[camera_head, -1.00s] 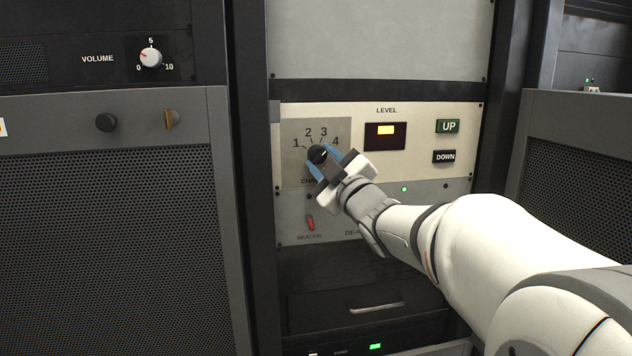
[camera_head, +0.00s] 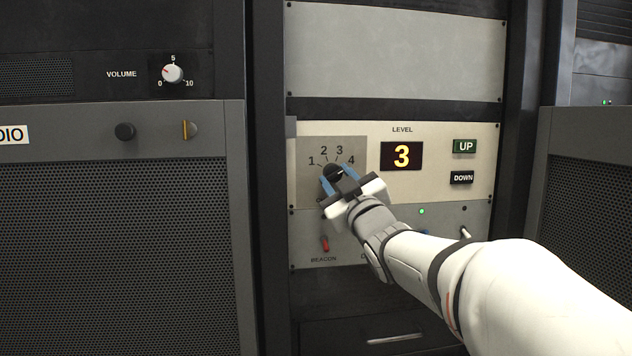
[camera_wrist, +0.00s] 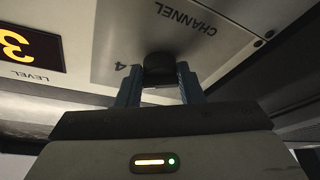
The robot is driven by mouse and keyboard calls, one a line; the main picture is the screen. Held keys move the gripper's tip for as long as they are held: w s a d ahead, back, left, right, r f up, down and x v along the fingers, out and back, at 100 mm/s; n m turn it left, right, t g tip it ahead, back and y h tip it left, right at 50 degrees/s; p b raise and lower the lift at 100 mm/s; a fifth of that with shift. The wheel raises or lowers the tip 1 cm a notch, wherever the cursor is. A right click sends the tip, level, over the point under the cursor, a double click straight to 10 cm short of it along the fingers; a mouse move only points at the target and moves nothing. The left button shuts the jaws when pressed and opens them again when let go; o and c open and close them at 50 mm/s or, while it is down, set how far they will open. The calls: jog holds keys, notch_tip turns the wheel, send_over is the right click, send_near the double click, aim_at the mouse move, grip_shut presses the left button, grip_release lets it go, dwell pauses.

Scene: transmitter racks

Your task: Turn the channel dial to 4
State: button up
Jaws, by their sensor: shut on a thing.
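The channel dial (camera_head: 332,171) is a round black knob on a grey plate below the numbers 1 to 4. A small light mark shows on its right side, on the side of the 4 (camera_head: 351,160); its exact setting is hard to tell. My gripper (camera_head: 338,181) is shut on the dial, with one blue finger on each side. In the wrist view the dial (camera_wrist: 158,70) sits between the fingers of my gripper (camera_wrist: 160,84), with the 4 and the word CHANNEL close by. The fingers partly hide the dial's lower side.
The level display (camera_head: 401,156) reads 3, with UP (camera_head: 465,146) and DOWN (camera_head: 461,177) buttons to its right. The red beacon switch (camera_head: 325,243) is below my gripper. A volume knob (camera_head: 172,73) is on the left rack.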

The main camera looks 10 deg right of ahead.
jog(key=o, duration=1)
jog(key=shift+c, duration=0.2)
jog(key=b+v, duration=0.1)
jog(key=v, duration=0.7)
